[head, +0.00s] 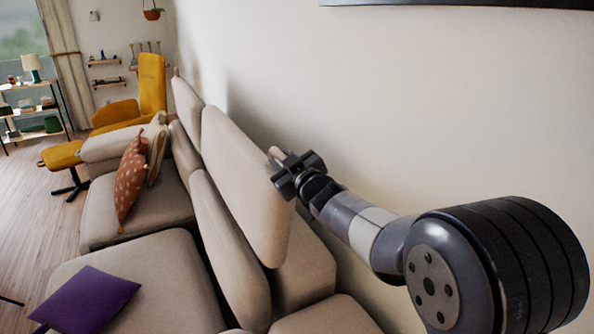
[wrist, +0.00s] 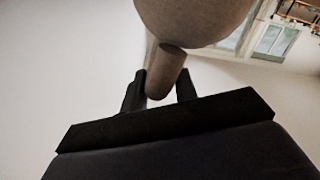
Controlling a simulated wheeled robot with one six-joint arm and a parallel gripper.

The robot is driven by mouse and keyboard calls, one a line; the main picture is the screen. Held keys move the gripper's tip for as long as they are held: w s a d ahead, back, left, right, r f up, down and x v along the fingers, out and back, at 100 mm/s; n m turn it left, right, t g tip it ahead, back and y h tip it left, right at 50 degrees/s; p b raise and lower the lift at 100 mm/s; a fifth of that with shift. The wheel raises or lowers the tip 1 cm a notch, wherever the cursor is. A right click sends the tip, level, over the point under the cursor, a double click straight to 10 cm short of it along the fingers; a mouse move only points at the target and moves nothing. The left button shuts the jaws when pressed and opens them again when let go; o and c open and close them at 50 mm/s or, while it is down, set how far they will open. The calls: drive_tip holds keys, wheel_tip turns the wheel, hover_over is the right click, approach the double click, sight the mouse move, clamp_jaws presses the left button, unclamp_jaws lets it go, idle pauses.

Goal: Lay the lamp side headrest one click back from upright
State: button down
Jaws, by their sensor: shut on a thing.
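The near beige headrest (head: 245,185) stands raised on the sofa back, its broad face toward the seats. My gripper (head: 287,172) is at its wall-side edge. In the wrist view, a short rounded peg (wrist: 167,68) sticks out from the headrest (wrist: 195,18), and my gripper (wrist: 160,88) is shut on it, one dark finger on each side. In the head view my gripper and arm hide most of the peg. The far headrest (head: 187,105) also stands up. No arc lamp shows, so I cannot tell from it which headrest is lamp side.
The wall (head: 430,120) runs close behind the sofa, with a narrow gap. A purple cushion (head: 88,300) and a patterned orange cushion (head: 131,182) lie on the seats. A yellow chair (head: 151,85) and a shelf with a table lamp (head: 32,65) stand farther off.

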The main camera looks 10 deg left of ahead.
drive_tip(key=shift+s+a+r, duration=0.1)
drive_tip(key=shift+a+r, duration=0.05)
drive_tip(key=shift+r, duration=0.3)
drive_tip(key=c, duration=1.5)
unclamp_jaws()
drive_tip(key=shift+o, duration=1)
drive_tip(key=shift+f, duration=0.3)
drive_tip(key=shift+s, duration=0.1)
drive_tip(key=v, duration=1)
drive_tip(key=shift+s+d, duration=0.25)
drive_tip(key=shift+d, duration=0.1)
drive_tip(key=shift+w, duration=0.1)
